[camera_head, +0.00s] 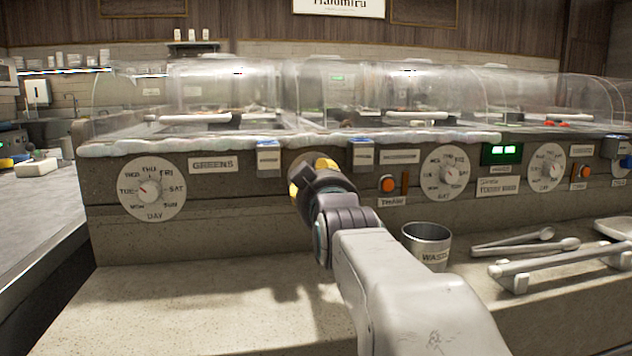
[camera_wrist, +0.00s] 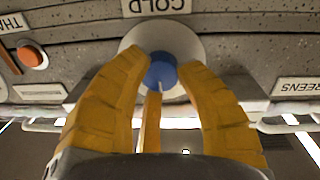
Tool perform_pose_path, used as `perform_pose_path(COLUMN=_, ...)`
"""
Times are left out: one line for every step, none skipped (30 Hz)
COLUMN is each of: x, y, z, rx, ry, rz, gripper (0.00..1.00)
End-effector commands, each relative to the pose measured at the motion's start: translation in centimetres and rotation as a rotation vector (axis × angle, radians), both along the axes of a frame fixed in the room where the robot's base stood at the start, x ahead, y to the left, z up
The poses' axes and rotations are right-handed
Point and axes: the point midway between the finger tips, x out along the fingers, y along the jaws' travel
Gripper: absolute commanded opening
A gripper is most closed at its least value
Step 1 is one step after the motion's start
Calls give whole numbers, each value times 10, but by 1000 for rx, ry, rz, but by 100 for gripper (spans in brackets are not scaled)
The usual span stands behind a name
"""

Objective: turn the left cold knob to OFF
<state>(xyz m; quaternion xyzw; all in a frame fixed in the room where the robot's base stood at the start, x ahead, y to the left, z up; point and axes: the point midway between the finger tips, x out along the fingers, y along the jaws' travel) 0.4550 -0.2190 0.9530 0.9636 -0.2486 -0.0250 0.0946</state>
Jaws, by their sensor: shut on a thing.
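A short light mark shows on the knob's lower edge in that view; the dial markings are not readable. In the head view my gripper (camera_head: 309,178) is against the counter front, between the GREENS plate and the orange button, and hides the knob and most of its dial.
A white DAY dial (camera_head: 152,188) is to the left, and an orange button (camera_head: 387,185) is close on the right. A metal WASTE cup (camera_head: 427,245) stands on the ledge beside my arm, with tongs (camera_head: 525,245) farther right. The ledge at left is clear.

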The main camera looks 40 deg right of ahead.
Motion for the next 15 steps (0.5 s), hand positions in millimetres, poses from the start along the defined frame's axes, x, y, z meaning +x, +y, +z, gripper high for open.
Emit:
perform_pose_path(x=0, y=0, z=1, rx=-1, ry=-3, rz=1, gripper=2)
perform_pose_path(x=0, y=0, z=1, rx=-1, ry=-3, rz=1, gripper=0)
perform_pose_path(x=0, y=0, z=1, rx=-1, ry=-3, rz=1, gripper=0)
perform_pose_path(x=0, y=0, z=1, rx=-2, ry=-2, rz=1, gripper=0)
perform_pose_path(x=0, y=0, z=1, rx=-5, ry=-2, rz=1, gripper=0)
perform_pose_path(x=0, y=0, z=1, rx=-9, ry=0, rz=1, gripper=0)
perform_pose_path(x=0, y=0, z=1, rx=-14, ry=2, rz=1, gripper=0)
perform_pose_path(x=0, y=0, z=1, rx=-19, ry=5, rz=1, gripper=0)
perform_pose_path(x=0, y=0, z=1, rx=-31, ry=10, rz=1, gripper=0)
perform_pose_path(x=0, y=0, z=1, rx=-42, ry=15, rz=0, gripper=0)
perform_pose_path(x=0, y=0, z=1, rx=-53, ry=21, rz=0, gripper=0)
perform_pose_path(x=0, y=0, z=1, rx=-72, ry=31, rz=1, gripper=0)
perform_pose_path(x=0, y=0, z=1, rx=-88, ry=38, rz=1, gripper=0)
perform_pose_path(x=0, y=0, z=1, rx=-105, ry=46, rz=0, gripper=0)
perform_pose_path(x=0, y=0, z=1, rx=-130, ry=58, rz=1, gripper=0)
